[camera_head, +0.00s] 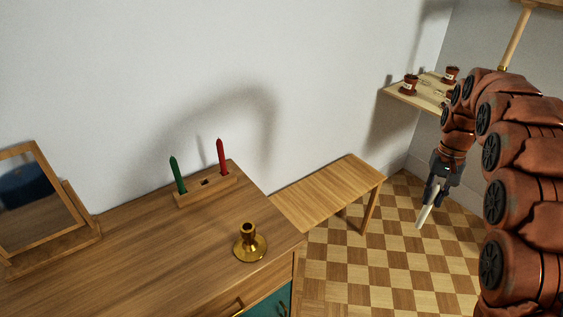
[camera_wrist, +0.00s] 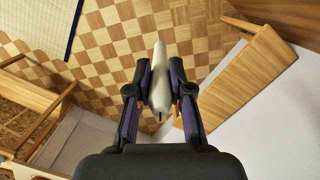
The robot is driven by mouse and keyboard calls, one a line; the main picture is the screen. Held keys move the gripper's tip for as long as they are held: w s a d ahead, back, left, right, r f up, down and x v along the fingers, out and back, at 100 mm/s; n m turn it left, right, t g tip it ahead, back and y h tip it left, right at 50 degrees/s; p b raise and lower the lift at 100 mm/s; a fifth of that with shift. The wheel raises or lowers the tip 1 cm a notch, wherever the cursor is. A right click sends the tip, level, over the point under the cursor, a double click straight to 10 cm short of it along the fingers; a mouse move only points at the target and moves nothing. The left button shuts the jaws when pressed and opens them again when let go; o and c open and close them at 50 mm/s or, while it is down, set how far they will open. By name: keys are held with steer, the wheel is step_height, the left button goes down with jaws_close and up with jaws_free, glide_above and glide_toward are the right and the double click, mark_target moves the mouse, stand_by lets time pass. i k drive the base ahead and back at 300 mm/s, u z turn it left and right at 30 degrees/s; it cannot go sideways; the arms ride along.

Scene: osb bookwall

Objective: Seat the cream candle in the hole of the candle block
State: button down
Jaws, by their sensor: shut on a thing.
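My gripper (camera_head: 438,186) is shut on the cream candle (camera_head: 424,217) and holds it tilted in the air over the checkered floor. In the wrist view the candle (camera_wrist: 160,80) lies between the two fingers of my gripper (camera_wrist: 160,85), with its wick end toward the camera. The candle block (camera_head: 206,190) is a wooden bar at the back of the dresser top, near the wall. A green candle (camera_head: 178,174) stands in its left end and a red candle (camera_head: 221,157) in its right part. A dark hole shows between them. My gripper is far to the right of the block.
A brass candle holder (camera_head: 249,244) stands near the front right of the dresser top (camera_head: 140,245). A framed mirror (camera_head: 40,195) stands at the left. A low wooden bench (camera_head: 330,190) stands against the wall. A wall shelf (camera_head: 420,95) holds small pots. The dresser's middle is clear.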

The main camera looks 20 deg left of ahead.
mark_target(198, 189)
steer(key=i, duration=0.65)
steer(key=u, duration=2.8)
steer(key=i, duration=0.5)
steer(key=z, duration=0.05)
